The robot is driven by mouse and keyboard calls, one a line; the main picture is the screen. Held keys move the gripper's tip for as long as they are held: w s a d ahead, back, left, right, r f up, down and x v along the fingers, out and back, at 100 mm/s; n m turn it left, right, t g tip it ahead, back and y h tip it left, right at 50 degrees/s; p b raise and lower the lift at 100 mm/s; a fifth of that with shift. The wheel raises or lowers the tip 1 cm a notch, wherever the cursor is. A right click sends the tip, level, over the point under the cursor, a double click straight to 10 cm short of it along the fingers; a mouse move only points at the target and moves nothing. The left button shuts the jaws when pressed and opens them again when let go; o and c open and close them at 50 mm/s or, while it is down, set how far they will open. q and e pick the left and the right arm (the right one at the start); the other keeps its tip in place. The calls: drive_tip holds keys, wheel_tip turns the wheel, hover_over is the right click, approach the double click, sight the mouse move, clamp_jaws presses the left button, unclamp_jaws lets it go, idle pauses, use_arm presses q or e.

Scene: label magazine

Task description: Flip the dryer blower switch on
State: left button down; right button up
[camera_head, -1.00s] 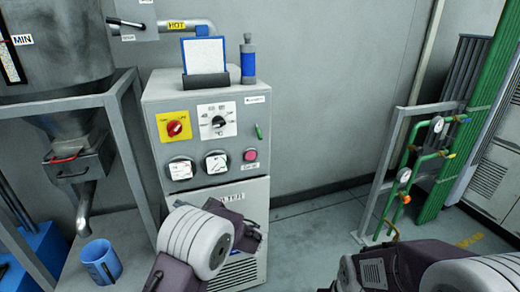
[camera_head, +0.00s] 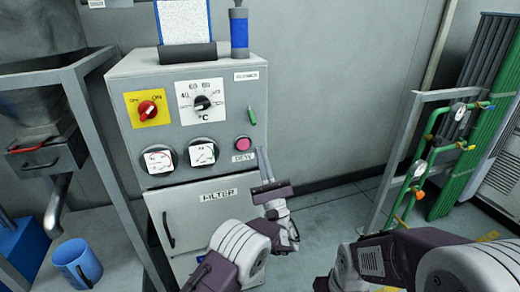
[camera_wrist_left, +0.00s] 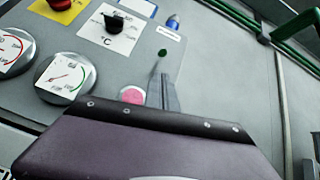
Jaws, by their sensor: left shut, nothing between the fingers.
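A grey dryer cabinet (camera_head: 180,92) stands left of centre in the head view. On the right of its panel is a small green switch lever (camera_head: 252,116), under a white label too small to read surely. My left gripper (camera_head: 263,152) is shut and empty, its fingers pointing up, just below and right of the green lever and near the pink button (camera_head: 243,143). In the left wrist view the shut fingers (camera_wrist_left: 160,72) reach up just below the green lever (camera_wrist_left: 162,52). I cannot tell whether they touch the panel. My right gripper is out of view.
The panel also holds a red knob (camera_head: 147,108) on a yellow plate, a temperature dial (camera_head: 202,103) and two gauges. A blue mug (camera_head: 77,263) stands lower left. A green pipe frame (camera_head: 440,147) stands right; the floor between is clear.

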sight(252, 117)
use_arm(q)
drive_tip(key=x, duration=0.7)
drive_tip(key=shift+w+a+r, duration=0.15)
drive_tip(key=shift+w+r, duration=0.05)
drive_tip(key=shift+r, duration=0.1)
